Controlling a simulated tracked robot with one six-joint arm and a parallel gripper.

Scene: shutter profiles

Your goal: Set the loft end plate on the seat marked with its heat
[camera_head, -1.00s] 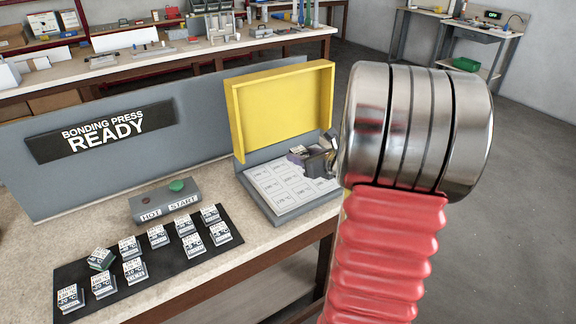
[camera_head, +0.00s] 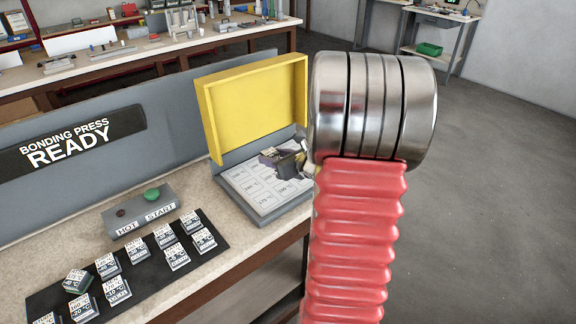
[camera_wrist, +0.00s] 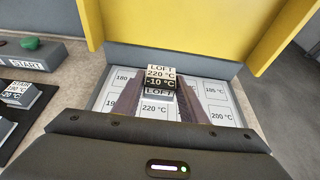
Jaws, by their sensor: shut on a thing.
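My gripper (camera_wrist: 160,90) is shut on the loft end plate (camera_wrist: 160,75), a small block whose label reads LOFT, 220 °C, -10 °C. The wrist view shows it between the two dark fingers, over the white seat panel (camera_wrist: 240,118). The panel's seats carry printed temperatures. In the head view my gripper (camera_head: 285,160) is above the far right part of the panel (camera_head: 240,178). The gap under the plate cannot be judged.
The yellow press lid (camera_head: 250,105) stands open behind the panel. A grey control box (camera_head: 140,212) has a green START button. A black mat (camera_head: 205,252) holds several similar labelled blocks. The sign (camera_head: 75,140) reads BONDING PRESS READY. The bench edge is near the panel's right.

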